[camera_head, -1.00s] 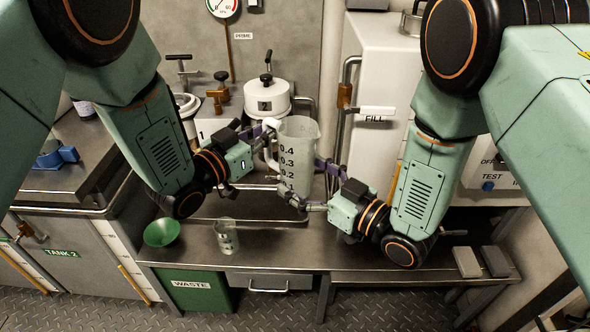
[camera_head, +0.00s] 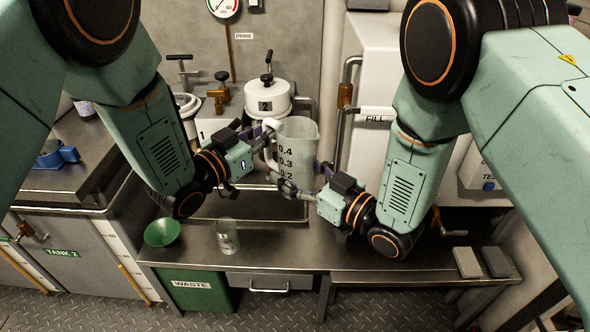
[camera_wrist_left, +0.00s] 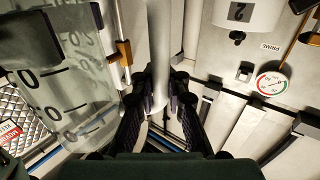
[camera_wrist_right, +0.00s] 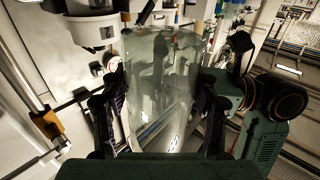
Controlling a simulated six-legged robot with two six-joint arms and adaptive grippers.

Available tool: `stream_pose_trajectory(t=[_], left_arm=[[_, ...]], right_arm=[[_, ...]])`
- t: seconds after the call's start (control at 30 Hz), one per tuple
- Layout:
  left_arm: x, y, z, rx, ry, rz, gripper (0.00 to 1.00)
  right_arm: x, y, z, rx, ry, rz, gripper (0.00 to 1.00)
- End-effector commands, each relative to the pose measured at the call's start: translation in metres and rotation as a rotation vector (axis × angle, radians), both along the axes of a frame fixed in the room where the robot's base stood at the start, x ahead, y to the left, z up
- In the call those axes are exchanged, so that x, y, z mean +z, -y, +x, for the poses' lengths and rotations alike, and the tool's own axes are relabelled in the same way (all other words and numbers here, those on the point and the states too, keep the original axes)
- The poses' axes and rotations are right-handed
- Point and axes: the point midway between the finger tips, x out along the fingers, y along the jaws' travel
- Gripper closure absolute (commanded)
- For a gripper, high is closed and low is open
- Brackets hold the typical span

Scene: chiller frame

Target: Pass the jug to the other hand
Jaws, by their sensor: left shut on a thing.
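The clear jug (camera_head: 299,140) with black scale marks is held upright above the bench in the head view. My left gripper (camera_head: 268,150) is shut on its white handle, at the jug's left. In the left wrist view the handle (camera_wrist_left: 159,50) runs between the fingers, with the jug's marked wall (camera_wrist_left: 75,80) at left. My right gripper (camera_head: 304,186) is at the jug's lower right side. In the right wrist view its open fingers (camera_wrist_right: 156,105) stand on both sides of the jug body (camera_wrist_right: 160,85). Whether they touch the wall is unclear.
A small clear beaker (camera_head: 228,238) and a green funnel (camera_head: 162,232) stand on the bench below. Two grey blocks (camera_head: 481,262) lie at the bench's right end. White lidded vessel 2 (camera_head: 267,98) stands behind the jug. The bench's middle is clear.

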Motion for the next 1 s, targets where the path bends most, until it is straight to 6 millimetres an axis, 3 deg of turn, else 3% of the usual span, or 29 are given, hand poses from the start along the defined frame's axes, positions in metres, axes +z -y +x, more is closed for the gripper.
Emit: stream_pose_trajectory(t=[0.27,0.3,0.63,1.0], left_arm=[[0.0006,0.0012,-0.0002,-0.004,0.002,-0.001,1.0],[0.0006,0.0012,-0.0002,-0.004,0.002,-0.001,0.88],[0.0004,0.0008,-0.0001,-0.003,0.001,0.0,0.6],[0.0003,-0.0033,-0.0036,-0.001,0.001,-0.001,0.6]], right_arm=[[-0.0002,-0.0016,-0.0011,0.007,0.001,-0.001,0.71],[0.0,-0.0017,-0.001,0.007,0.001,-0.002,0.72],[0.0002,-0.0011,-0.0006,0.005,0.001,-0.001,0.72],[0.0002,-0.0008,-0.0004,0.004,0.001,0.0,0.72]])
